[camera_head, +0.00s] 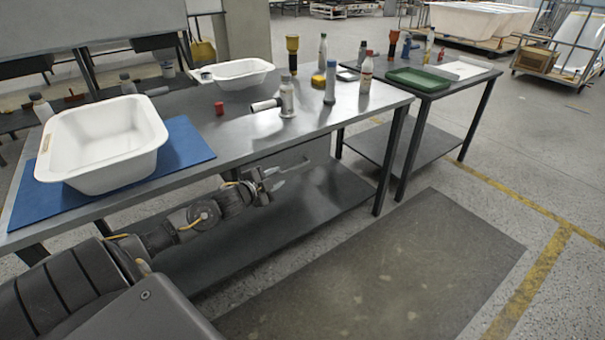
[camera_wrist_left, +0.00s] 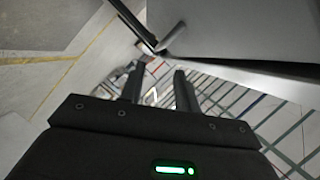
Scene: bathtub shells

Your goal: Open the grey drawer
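A grey surface under the metal workbench (camera_head: 240,125), behind my left gripper in the head view, may be the grey drawer (camera_head: 306,153); I cannot make out a handle. My left gripper (camera_head: 285,178) is beside the bench's front edge, below the tabletop and above the lower shelf. Its two fingers are apart with nothing between them. In the left wrist view the fingers (camera_wrist_left: 158,88) are also apart, and a large grey panel with a long edge (camera_wrist_left: 235,35) lies beyond them at upper right; I cannot tell if it is the drawer. My right gripper is not in view.
A white tub shell (camera_head: 105,140) sits on a blue mat (camera_head: 190,143) on the bench. A smaller white basin (camera_head: 237,75), bottles and a red cap (camera_head: 219,108) stand behind. A second table (camera_head: 445,72) holds a green tray (camera_head: 418,79). Floor in front is clear.

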